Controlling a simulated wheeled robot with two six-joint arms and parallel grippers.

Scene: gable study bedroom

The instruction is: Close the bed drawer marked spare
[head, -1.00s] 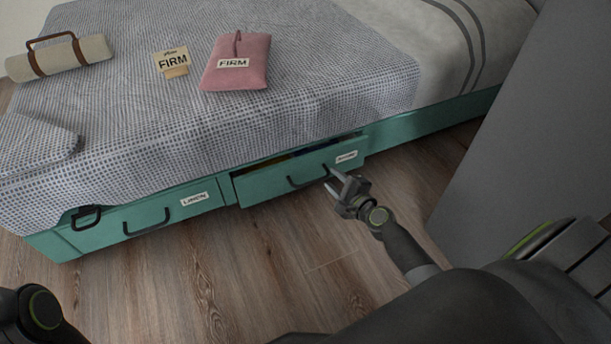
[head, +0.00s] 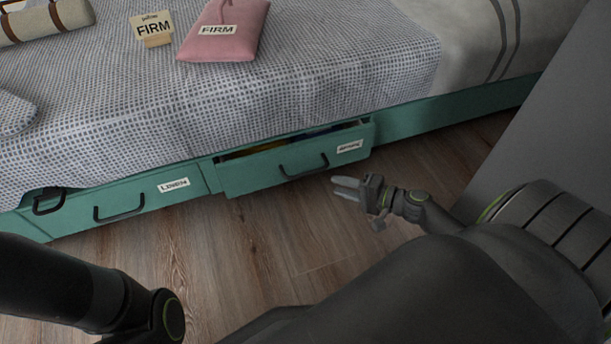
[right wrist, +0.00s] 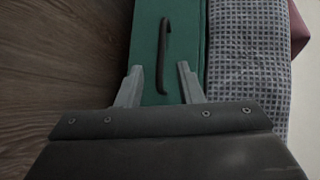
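The bed drawer marked spare (head: 250,172) is a green drawer under the bed, standing partly open, with a dark gap along its top edge. Its black handle (head: 304,168) is on the front, left of a small white label (head: 349,146). My right gripper (head: 340,188) is in front of and below the label end, apart from the drawer in the head view. In the right wrist view its two fingers (right wrist: 157,84) are spread, with the drawer front and the handle (right wrist: 163,55) beyond them and nothing between the tips. My left arm shows at lower left; its gripper is out of view.
The drawer marked linen (head: 130,200) is to the left and looks shut. A grey panel (head: 560,130) stands at right. The wooden floor (head: 240,250) is clear.

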